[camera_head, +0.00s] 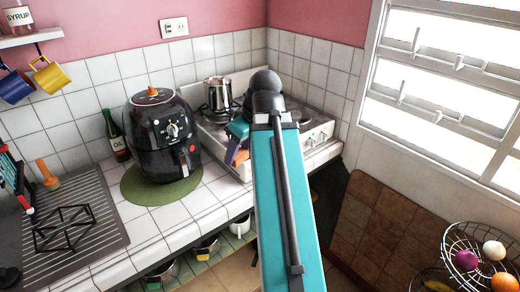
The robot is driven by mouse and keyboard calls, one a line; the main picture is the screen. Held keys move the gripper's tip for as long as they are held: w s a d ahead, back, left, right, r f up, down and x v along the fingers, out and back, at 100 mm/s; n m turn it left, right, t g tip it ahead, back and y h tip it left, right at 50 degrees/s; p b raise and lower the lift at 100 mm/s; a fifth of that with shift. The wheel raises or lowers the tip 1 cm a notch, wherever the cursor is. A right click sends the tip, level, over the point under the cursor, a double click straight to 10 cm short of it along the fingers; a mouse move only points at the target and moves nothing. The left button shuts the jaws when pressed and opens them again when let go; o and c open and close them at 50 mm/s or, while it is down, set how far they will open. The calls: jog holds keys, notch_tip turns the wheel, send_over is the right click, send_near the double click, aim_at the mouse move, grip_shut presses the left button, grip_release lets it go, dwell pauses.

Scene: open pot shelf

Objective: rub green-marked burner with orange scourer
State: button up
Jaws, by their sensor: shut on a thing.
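My arm crosses the middle of the view and covers much of the white stove (314,134). My gripper (236,150) shows only in part, left of the arm, in front of the stove. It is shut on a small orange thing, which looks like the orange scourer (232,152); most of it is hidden. A steel pot (218,94) stands at the back left of the stove. Some dark burner parts show to the right of my arm. I cannot make out a green mark on any burner. Whether the scourer touches the stove cannot be told.
A black air fryer (162,135) stands on a round green mat (135,190) left of the stove. A dark green bottle (116,138) is behind it. A dark rack (63,228) lies on the grooved drainboard at left. A wire fruit basket (449,240) is at lower right.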

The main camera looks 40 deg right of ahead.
jog(key=w+a+f+m+h, duration=0.1)
jog(key=w+a+m, duration=0.2)
jog(key=w+a, duration=0.6)
jog(key=w+a+m+h, duration=0.1)
jog(key=w+a+m, duration=0.1)
jog(key=w+a, duration=0.7)
jog(key=shift+w+a+f+m, duration=0.2)
jog(key=shift+a+f+m, duration=0.2)
jog(key=shift+a, duration=3.8)
jog(key=shift+a, duration=0.15)
